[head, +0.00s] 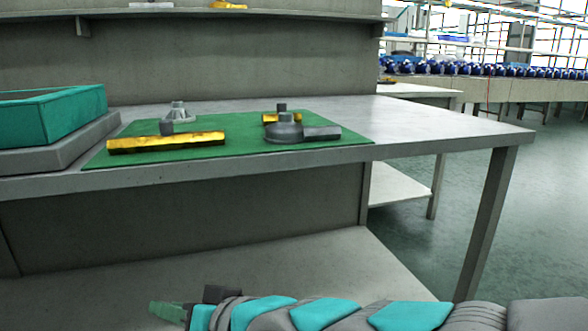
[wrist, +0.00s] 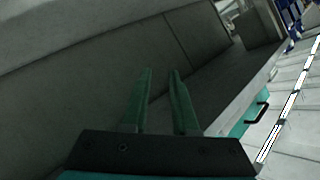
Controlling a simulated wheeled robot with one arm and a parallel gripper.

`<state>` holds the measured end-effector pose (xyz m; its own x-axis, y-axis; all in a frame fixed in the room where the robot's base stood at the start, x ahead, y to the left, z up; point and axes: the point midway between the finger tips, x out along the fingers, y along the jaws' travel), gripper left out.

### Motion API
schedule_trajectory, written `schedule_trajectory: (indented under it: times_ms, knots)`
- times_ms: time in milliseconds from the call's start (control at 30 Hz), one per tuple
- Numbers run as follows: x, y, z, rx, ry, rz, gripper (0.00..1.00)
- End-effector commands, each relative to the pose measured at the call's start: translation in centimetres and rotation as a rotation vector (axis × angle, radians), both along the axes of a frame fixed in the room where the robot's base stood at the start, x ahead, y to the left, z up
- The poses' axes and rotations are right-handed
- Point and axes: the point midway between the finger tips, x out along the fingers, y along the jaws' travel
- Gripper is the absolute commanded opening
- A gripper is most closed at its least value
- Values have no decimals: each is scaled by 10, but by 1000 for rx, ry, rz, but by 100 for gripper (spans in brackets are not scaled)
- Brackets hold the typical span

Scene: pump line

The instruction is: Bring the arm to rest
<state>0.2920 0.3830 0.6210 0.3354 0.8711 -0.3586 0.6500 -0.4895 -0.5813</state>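My gripper shows in the wrist view (wrist: 160,95) with its two green fingers apart and nothing between them. In the head view my gripper (head: 166,311) is at the bottom, pointing left, at the end of my grey and turquoise arm. It is below the level of the tabletop, in front of the workbench (head: 440,140). In the head view the gap between its fingers cannot be made out.
A green mat (head: 230,150) on the bench holds a yellow bar-shaped part (head: 165,142), a grey part (head: 285,130) and smaller pieces. A teal bin (head: 55,112) stands at left. Open floor (head: 530,220) lies to the right.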

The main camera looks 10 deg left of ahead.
Motion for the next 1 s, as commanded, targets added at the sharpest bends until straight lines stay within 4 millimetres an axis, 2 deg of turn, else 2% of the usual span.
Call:
schedule_trajectory:
  times_ms: [33,100,167,233,367,400,500,600,800,933,1000]
  knots:
    - [15,-25,-22,-94,10,-40,27]
    - [27,-60,-54,-228,39,-78,27]
    - [34,-94,-79,-337,75,-113,27]
    - [37,-135,-105,-460,133,-153,27]
    - [26,-215,-145,-668,276,-230,27]
    - [18,-238,-154,-724,327,-250,27]
    - [-3,-285,-169,-829,450,-294,27]
    - [-27,-320,-178,-903,561,-326,27]
    - [-72,-366,-183,-993,756,-375,27]
    - [-101,-386,-181,-1028,878,-401,27]
    - [-99,-383,-161,-1027,867,-391,27]
